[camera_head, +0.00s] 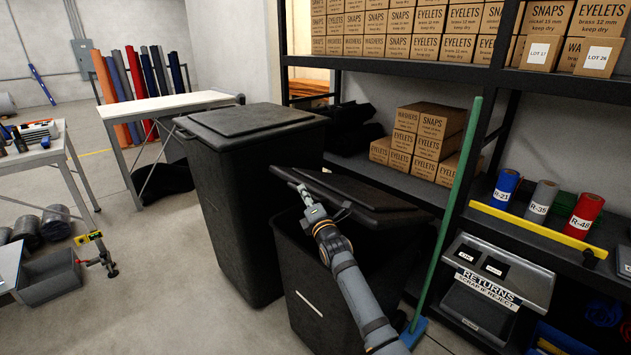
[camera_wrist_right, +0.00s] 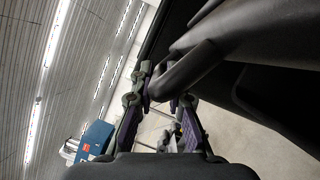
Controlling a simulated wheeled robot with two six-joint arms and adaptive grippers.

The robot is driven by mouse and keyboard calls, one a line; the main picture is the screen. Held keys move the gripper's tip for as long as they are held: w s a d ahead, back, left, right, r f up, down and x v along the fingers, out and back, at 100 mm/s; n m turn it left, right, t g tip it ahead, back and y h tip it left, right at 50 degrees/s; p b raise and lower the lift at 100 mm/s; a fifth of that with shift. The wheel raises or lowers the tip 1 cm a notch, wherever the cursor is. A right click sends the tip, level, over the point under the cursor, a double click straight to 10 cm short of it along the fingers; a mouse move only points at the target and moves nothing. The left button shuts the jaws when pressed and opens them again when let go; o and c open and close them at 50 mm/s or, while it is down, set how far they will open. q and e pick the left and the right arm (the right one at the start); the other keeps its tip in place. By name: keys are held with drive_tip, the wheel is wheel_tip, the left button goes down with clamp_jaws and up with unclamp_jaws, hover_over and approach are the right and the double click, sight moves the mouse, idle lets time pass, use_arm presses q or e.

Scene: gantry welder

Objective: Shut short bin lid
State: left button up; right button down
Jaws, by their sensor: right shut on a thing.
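The short bin (camera_head: 318,296) is black with a white stripe on its front. It stands to the right of a taller black bin. Its lid (camera_head: 362,192) is partly raised, tilted over the bin, with a dark gap under it. My right gripper (camera_head: 301,192) is at the lid's left edge. In the right wrist view my right gripper (camera_wrist_right: 164,92) is shut on the lid's dark bar handle (camera_wrist_right: 186,70). The gripper hides part of the handle. My left gripper is not in view.
The tall bin (camera_head: 238,200) with its lid down stands close on the left. A green broom handle (camera_head: 447,215) stands close on the right, before the shelf rack (camera_head: 395,185). A returns box (camera_head: 497,285) is at lower right.

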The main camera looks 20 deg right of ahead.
use_arm(q)
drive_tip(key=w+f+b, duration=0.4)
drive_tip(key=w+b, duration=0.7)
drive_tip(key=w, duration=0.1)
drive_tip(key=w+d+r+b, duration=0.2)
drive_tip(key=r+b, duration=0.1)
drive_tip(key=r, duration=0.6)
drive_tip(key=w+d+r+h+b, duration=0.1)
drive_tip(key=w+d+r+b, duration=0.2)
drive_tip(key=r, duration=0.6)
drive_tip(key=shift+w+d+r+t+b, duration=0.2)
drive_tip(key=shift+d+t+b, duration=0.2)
drive_tip(key=shift+b, duration=0.3)
use_arm(e)
drive_tip(key=a+f+n+y, duration=0.1)
drive_tip(key=a+f+n, duration=0.1)
drive_tip(key=f, duration=0.9)
drive_tip(key=s+a+f+n+t+y, duration=0.1)
drive_tip(key=f+n, duration=0.3)
drive_tip(key=f, duration=0.7)
drive_tip(key=shift+s+a, duration=0.2)
drive_tip(key=shift+a, duration=0.45)
